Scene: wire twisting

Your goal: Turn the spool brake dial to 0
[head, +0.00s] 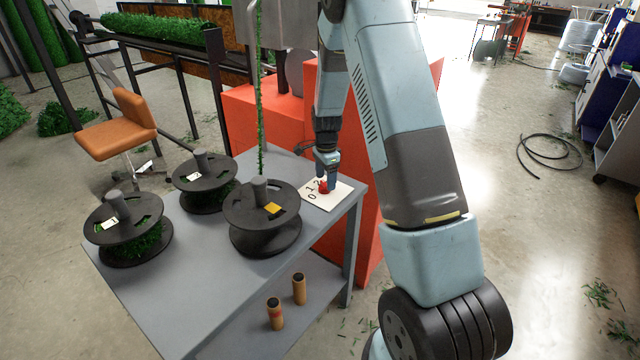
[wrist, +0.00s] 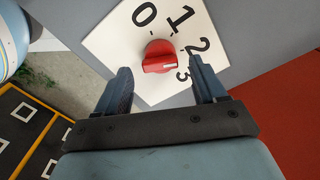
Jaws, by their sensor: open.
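The red spool brake dial (head: 323,187) sits on a white number plate (head: 337,194) at the right end of the grey table. In the wrist view the red knob (wrist: 158,52) is on the plate (wrist: 112,45) marked 0, 1, 2 and 3. A white mark on the knob's ridge faces right, on the side of 2 and 3; the exact number is hard to tell. My gripper (head: 328,175) points down at the dial. In the wrist view its open fingers (wrist: 160,66) are on either side of the knob, with visible gaps. I cannot tell how deep they reach.
Several dark spools stand on the grey table (head: 200,285); the nearest (head: 262,240) is left of the plate. Two wooden-looking cylinders (head: 275,313) (head: 299,288) stand on the lower shelf. An orange-red cabinet (head: 262,118) is behind the table, and an orange chair (head: 115,127) is at left.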

